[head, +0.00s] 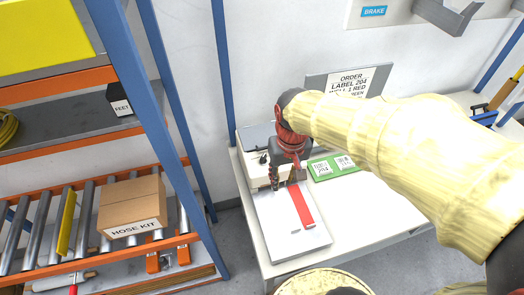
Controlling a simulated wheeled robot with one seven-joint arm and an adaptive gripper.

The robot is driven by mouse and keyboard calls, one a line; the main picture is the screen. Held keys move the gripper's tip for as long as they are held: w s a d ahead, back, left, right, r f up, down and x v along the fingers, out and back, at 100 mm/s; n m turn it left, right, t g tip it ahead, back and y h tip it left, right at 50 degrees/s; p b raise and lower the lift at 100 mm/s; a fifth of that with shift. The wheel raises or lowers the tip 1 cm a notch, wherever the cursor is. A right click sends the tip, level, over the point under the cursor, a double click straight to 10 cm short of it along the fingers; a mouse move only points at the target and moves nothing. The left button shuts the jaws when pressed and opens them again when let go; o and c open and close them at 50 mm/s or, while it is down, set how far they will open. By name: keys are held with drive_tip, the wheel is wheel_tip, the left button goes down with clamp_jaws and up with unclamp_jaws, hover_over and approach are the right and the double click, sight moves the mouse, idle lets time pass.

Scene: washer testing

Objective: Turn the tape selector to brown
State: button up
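A white box-shaped unit (250,167) stands at the left end of the white table. A small dark knob (263,158) shows on it and may be the tape selector; its setting is too small to read. A red strip (302,205) lies on the white flat panel (272,228) in front of the unit. My gripper (284,185) points down at the front of the unit, to the right of the knob and just beyond the red strip's far end. Its fingers are small and dark, and whether they are apart or closed is unclear. The gripper hides part of the unit.
A green holder with white labels (334,167) lies right of the unit. The table's front right (355,228) is clear.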

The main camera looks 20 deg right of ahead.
drive_tip(key=w+f+m+g+p, duration=0.1)
drive_tip(key=w+f+m+p, duration=0.15)
drive_tip(key=w+f, duration=0.4)
drive_tip(key=w+f+m+g+p, duration=0.1)
drive_tip(key=w+f+m+p, duration=0.2)
drive_tip(key=w, duration=0.6)
drive_tip(key=m+t, duration=0.1)
drive_tip(key=m, duration=0.1)
hover_over(262, 158)
drive_tip(key=shift+w+r+b, duration=0.1)
drive_tip(key=shift+r+b, duration=0.05)
drive_tip(key=shift+b, duration=0.2)
drive_tip(key=shift+m, duration=0.45)
drive_tip(key=shift+f, duration=3.95)
drive_tip(key=c, duration=0.3)
drive_tip(key=c, duration=0.4)
clamp_jaws()
